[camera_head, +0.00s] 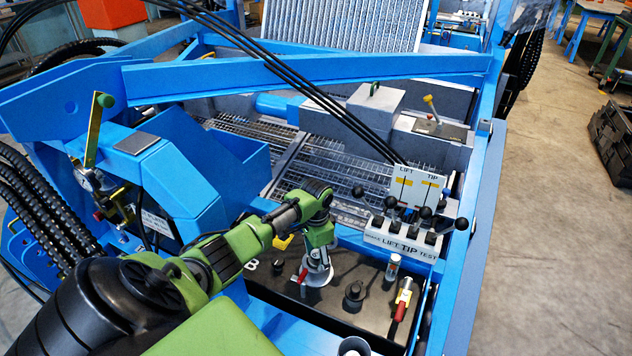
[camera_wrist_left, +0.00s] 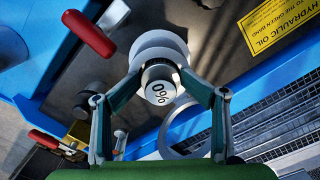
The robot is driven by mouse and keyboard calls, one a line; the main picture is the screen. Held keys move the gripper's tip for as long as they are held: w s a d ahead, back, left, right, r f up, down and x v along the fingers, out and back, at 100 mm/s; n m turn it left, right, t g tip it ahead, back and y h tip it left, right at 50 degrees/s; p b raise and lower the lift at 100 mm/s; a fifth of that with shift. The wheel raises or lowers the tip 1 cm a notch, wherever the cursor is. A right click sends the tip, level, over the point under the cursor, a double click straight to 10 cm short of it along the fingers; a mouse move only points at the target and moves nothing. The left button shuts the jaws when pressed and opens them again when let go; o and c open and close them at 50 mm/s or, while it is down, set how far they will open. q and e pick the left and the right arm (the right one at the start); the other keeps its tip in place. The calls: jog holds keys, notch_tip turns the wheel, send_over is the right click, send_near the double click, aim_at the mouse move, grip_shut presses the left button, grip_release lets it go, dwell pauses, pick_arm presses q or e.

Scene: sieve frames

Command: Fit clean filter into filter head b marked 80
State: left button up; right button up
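In the head view my left gripper (camera_head: 319,263) points down over the black panel (camera_head: 275,292), beside a white letter B. Whether this piece is the filter or the head is unclear. My right gripper is not visible.
A red lever (camera_wrist_left: 90,34) is close to the flange. A black knob (camera_head: 354,296), a clear tube (camera_head: 392,268) and a red-handled valve (camera_head: 401,303) stand to the right. Lift and tip levers (camera_head: 404,232) are behind.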

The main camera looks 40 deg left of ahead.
pick_arm(q)
jog(key=shift+s+d, duration=0.15)
jog(key=shift+s, duration=0.05)
jog(key=shift+r, duration=0.3)
notch_tip(320, 180, up, 13)
jog(key=p, duration=0.1)
jog(key=shift+w+f+p, duration=0.15)
jog(key=shift+w+p, duration=0.05)
jog(key=shift+p, duration=0.1)
dwell(0.4)
